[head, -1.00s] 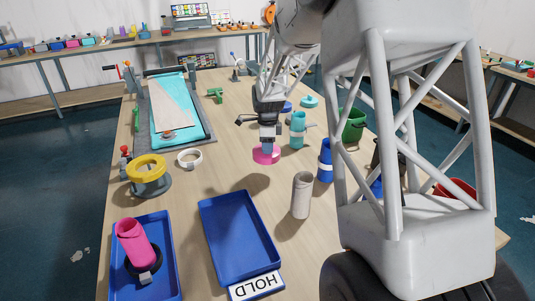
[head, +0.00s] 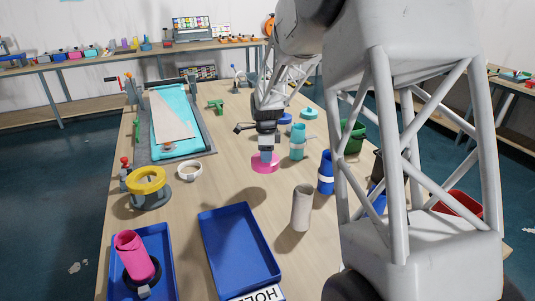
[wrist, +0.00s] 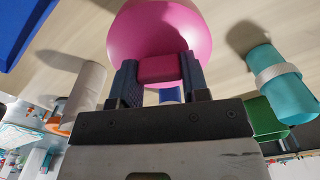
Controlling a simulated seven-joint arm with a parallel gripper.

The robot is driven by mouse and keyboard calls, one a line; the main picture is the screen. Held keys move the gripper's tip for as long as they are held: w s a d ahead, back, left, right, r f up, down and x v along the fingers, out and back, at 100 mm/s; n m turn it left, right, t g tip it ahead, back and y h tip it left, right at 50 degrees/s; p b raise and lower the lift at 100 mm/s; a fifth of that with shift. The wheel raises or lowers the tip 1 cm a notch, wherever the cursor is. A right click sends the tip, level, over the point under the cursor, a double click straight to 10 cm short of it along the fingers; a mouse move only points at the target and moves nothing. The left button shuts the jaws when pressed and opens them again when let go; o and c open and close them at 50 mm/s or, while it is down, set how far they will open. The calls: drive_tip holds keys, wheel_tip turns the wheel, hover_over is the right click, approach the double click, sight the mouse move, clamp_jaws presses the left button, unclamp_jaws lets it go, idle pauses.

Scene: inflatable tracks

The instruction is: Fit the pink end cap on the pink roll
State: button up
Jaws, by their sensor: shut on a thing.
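The pink end cap (head: 264,164) is a round disc with a small block-like grip, held in my gripper (head: 266,152) above the middle of the table. In the wrist view the cap (wrist: 160,32) fills the top middle, its block between the two fingers of my gripper (wrist: 158,70). The fingers are shut on that block. The pink roll (head: 132,256) lies tilted in the left blue tray (head: 163,286), at the near left of the table, well away from the cap. A dark ring-like piece with a grey block shows beside the roll.
An empty blue tray (head: 240,252) with a HOLD sign (head: 258,294) stands right of the roll's tray. A beige roll (head: 302,207), blue roll (head: 326,172) and teal roll (head: 298,141) stand to the right. A yellow ring (head: 146,180) on a grey base and a white ring (head: 189,171) are left.

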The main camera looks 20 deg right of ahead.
drive_tip(key=s+a+r+n, duration=0.15)
drive_tip(key=a+r, duration=0.25)
drive_tip(key=a, duration=1)
drive_tip(key=s+a+r+n, duration=0.1)
drive_tip(key=s+a+r, duration=0.2)
drive_tip(key=s+a, duration=0.4)
drive_tip(key=s+a+r+n, duration=0.2)
drive_tip(key=s+a, duration=0.5)
drive_tip(key=a, duration=0.6)
drive_tip(key=s+a+r+n, duration=0.1)
drive_tip(key=s+a+r, duration=0.3)
drive_tip(key=s+a, duration=0.3)
drive_tip(key=a, duration=0.4)
drive_tip(key=shift+r, duration=0.15)
drive_tip(key=shift+f, duration=0.2)
hover_over(126, 232)
drive_tip(key=shift+f, duration=2.3)
drive_tip(key=shift+f, duration=1.65)
